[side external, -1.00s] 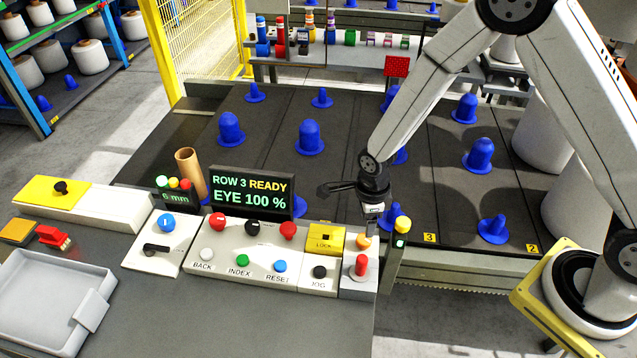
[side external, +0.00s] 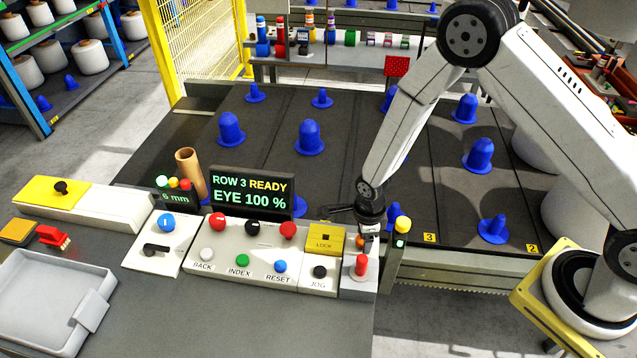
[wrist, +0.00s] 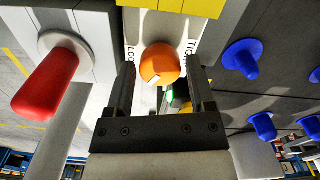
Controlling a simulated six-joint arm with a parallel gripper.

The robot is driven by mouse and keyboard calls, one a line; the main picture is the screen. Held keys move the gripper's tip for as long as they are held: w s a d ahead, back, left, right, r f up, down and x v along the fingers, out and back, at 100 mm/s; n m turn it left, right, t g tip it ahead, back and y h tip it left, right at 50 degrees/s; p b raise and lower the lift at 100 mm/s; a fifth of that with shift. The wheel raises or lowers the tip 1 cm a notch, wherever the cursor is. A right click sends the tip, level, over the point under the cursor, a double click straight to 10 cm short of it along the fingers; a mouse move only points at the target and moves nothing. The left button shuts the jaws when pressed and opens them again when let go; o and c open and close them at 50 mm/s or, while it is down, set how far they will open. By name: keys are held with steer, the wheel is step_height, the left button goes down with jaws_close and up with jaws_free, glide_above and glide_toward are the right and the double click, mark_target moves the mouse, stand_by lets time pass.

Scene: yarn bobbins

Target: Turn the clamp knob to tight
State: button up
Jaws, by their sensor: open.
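The clamp knob is the orange round knob (wrist: 160,62) in the wrist view, on a white plate with partly covered lettering, LOO at left and TIGHT at right. A pale mark shows on the knob's lower part. In the side view, a sliver of the knob (side external: 360,242) shows just below my gripper (side external: 368,232). In the wrist view my gripper (wrist: 161,75) is open, with one finger on each side of the knob. A gap shows beside the left finger; I cannot tell whether the right finger touches.
A red handle (wrist: 48,84) stands left of the knob in the wrist view; it also shows in the side view (side external: 361,265). The yellow LOCK box (side external: 325,240) is left. Blue cones (side external: 493,228) stand on the belt behind.

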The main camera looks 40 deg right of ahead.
jaws_close()
steer(key=shift+n, duration=0.4)
steer(key=n, duration=1.7)
steer(key=shift+n, duration=0.4)
steer(key=n, duration=0.5)
steer(key=shift+n, duration=0.3)
